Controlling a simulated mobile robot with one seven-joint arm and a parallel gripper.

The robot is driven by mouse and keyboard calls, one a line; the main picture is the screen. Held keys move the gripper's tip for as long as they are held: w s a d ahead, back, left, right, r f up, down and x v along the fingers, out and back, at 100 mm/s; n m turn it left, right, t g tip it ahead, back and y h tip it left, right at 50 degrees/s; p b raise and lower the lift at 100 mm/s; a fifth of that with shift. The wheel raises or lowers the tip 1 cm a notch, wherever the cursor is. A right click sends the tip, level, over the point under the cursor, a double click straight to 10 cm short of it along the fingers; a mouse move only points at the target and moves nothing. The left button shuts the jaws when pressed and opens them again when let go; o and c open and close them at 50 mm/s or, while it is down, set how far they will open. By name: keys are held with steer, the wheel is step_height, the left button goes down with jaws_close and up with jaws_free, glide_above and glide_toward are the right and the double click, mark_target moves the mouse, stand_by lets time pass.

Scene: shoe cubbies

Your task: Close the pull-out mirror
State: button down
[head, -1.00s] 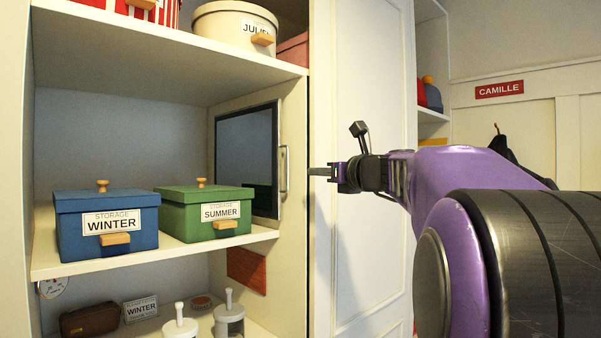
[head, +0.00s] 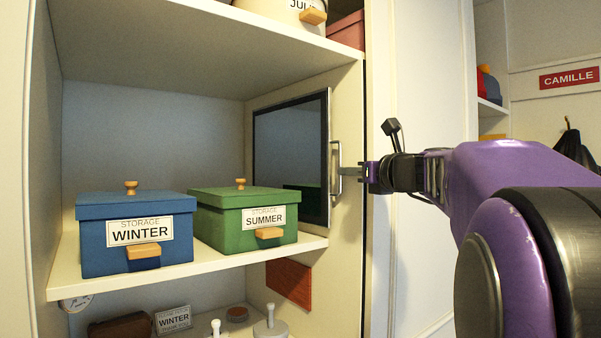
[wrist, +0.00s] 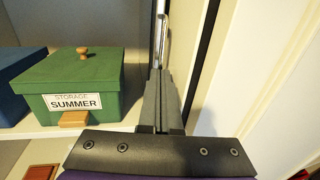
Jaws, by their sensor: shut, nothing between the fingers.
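The pull-out mirror (head: 290,150) is a dark panel in a pale frame along the right inner wall of the middle compartment. Its metal handle (head: 336,170) stands upright at the mirror's front edge. The handle also shows in the wrist view (wrist: 160,35), just beyond my fingers. My gripper (head: 345,171) is shut and empty, pointing left, with its tips at the handle's right side. In the wrist view my shut fingers (wrist: 161,85) point at the handle. I cannot tell whether they touch it.
A blue WINTER box (head: 135,235) and a green SUMMER box (head: 240,215) sit on the middle shelf (head: 190,268), left of the mirror. A white door panel (head: 415,90) stands behind my gripper on the right. A round JULIE box (head: 275,8) is above.

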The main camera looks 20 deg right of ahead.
mark_target(329, 169)
stand_by(0.3)
steer(key=shift+w+a+r, duration=0.1)
steer(key=shift+w+a, duration=0.25)
steer(key=shift+w, duration=0.5)
steer(key=shift+w+a, duration=0.35)
steer(key=shift+w, duration=0.45)
steer(key=shift+r, duration=0.1)
steer(key=shift+s, duration=0.1)
